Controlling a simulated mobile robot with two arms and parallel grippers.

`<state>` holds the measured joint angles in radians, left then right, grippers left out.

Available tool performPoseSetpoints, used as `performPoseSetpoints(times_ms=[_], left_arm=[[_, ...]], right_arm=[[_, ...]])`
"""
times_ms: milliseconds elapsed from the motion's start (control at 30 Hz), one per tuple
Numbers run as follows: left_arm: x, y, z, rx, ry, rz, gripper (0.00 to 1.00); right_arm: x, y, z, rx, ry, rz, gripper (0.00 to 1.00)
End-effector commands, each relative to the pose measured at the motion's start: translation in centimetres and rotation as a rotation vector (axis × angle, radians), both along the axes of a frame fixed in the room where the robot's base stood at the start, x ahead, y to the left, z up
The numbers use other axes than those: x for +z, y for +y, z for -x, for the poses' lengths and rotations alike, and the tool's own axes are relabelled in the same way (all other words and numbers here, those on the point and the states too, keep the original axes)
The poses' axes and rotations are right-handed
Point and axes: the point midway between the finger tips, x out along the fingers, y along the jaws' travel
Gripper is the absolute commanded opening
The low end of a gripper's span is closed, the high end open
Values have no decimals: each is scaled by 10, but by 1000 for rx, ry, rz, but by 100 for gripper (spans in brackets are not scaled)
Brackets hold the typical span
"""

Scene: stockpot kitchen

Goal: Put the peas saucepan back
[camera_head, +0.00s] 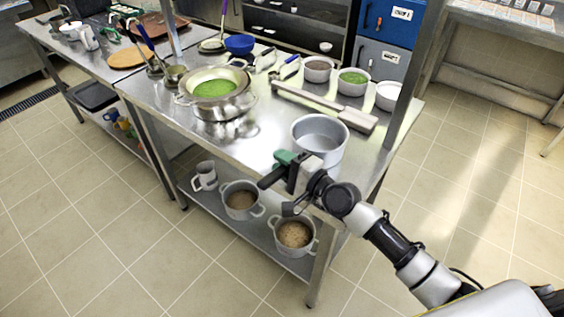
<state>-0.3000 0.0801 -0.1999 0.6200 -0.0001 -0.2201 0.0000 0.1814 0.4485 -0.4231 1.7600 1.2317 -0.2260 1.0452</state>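The saucepan (320,133) is round, grey metal and looks empty inside. It is upright at the front right of the steel counter; I cannot tell whether its base touches the top. My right gripper (285,168) is at its near left side, with its fingers around a green piece (287,157) that looks like the saucepan's handle. The gripper hides most of that handle and part of the pan's lower side. A wide steel pot (222,107) with green contents (215,89) stands farther back on the counter. My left gripper is out of view.
A long grey metal bar-like tool (325,107) lies behind the saucepan. Bowls with brown (318,69), green (353,81) and white (388,96) insides line the back right. A post (408,80) rises at the right edge. Two pots (241,201) (294,236) stand on the lower shelf.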

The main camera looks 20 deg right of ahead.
Motion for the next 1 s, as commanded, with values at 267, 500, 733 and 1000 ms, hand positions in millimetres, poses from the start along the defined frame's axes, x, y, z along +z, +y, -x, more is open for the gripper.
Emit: performPoseSetpoints(times_ms=[267,500,733,1000], left_arm=[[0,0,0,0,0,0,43],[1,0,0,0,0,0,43],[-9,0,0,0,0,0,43],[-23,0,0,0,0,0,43]], right_arm=[[0,0,0,0,0,0,41],[2,-8,10,-1,0,2,41],[1,-36,51,1,2,4,41],[1,-64,89,1,2,3,41]])
